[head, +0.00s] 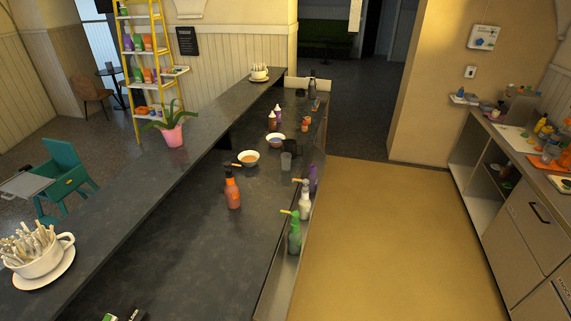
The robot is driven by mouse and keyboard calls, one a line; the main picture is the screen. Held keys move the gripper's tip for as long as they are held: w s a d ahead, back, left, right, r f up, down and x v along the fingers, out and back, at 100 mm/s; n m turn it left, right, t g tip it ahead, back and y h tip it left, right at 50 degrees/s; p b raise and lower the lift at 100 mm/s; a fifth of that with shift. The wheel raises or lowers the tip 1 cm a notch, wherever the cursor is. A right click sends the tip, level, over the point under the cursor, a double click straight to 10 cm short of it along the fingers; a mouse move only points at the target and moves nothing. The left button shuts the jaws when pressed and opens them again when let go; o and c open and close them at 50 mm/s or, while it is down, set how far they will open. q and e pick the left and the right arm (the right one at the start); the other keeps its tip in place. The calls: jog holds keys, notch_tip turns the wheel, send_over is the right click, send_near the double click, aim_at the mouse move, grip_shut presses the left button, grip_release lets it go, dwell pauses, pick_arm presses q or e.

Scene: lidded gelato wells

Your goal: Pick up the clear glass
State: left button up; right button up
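A small clear glass (286,161) stands upright on the dark counter (190,261), right of a white bowl (248,158) with brownish contents and a utensil across its rim. A second bowl (276,140) with bluish contents is just behind the glass. An orange-red bottle (232,190) stands in front of it to the left. Neither of my grippers shows in the head view, and nothing is seen holding the glass.
Green (294,236), white (305,200) and purple (312,179) bottles line a lower ledge along the counter's right edge. A white cup of sticks (36,252) stands at the front left. A pink plant pot (172,136) is on the raised ledge. The tan floor (400,240) on the right is clear.

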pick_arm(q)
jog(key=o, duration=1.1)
